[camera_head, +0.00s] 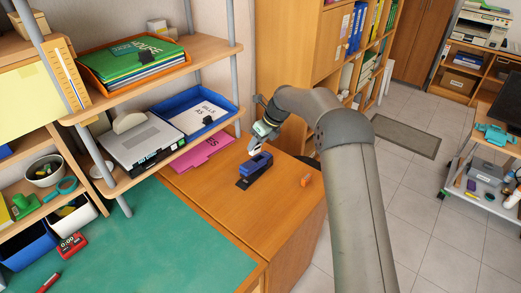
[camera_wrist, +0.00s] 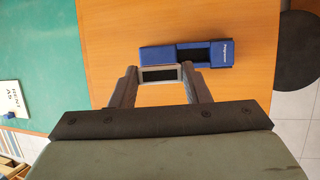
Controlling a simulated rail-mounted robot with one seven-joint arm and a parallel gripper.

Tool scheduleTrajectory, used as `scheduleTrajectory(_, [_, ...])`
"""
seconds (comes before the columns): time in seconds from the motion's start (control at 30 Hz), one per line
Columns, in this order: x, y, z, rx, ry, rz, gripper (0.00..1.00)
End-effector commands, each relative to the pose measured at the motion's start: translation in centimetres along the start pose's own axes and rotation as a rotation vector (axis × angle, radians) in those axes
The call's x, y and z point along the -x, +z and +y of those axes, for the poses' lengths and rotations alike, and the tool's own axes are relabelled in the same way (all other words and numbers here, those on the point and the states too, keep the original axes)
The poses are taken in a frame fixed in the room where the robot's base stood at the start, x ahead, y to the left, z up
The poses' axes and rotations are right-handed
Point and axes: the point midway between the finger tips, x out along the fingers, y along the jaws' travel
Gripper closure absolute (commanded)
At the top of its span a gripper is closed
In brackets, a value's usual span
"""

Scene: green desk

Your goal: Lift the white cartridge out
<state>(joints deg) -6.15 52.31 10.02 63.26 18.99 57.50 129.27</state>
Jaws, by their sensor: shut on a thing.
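My gripper (camera_wrist: 160,77) is shut on a small pale frame with a dark middle, which looks like the white cartridge (camera_wrist: 160,67). The cartridge lies across between the two fingertips. Just beyond it is a blue holder (camera_wrist: 221,53) with a dark opening and pale lettering at its right end. The cartridge overlaps the holder's near edge in the wrist view; I cannot tell the gap in height. In the head view, my gripper (camera_head: 256,148) is just above and behind the blue holder (camera_head: 256,167), which sits on the wooden desk. The cartridge is not clear there.
The wooden desk top (camera_head: 210,195) is mostly clear around the holder. A pink folder (camera_head: 203,150) and a blue tray (camera_head: 202,113) are at the back left. A green mat (camera_head: 150,240) covers the left desk.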

Motion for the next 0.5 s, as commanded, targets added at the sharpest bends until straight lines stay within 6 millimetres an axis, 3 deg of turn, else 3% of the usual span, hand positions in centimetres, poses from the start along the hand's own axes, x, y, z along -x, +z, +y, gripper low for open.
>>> scheduleTrajectory(0.03, [1.1,0.0,1.2,0.003,-0.004,-0.001,0.79])
scheduleTrajectory(0.3, [3.1,-1.7,7.2,0.001,0.0,0.0,0.79])
scheduleTrajectory(0.5, [4.0,-2.2,9.4,0.0,-0.001,0.001,0.79])
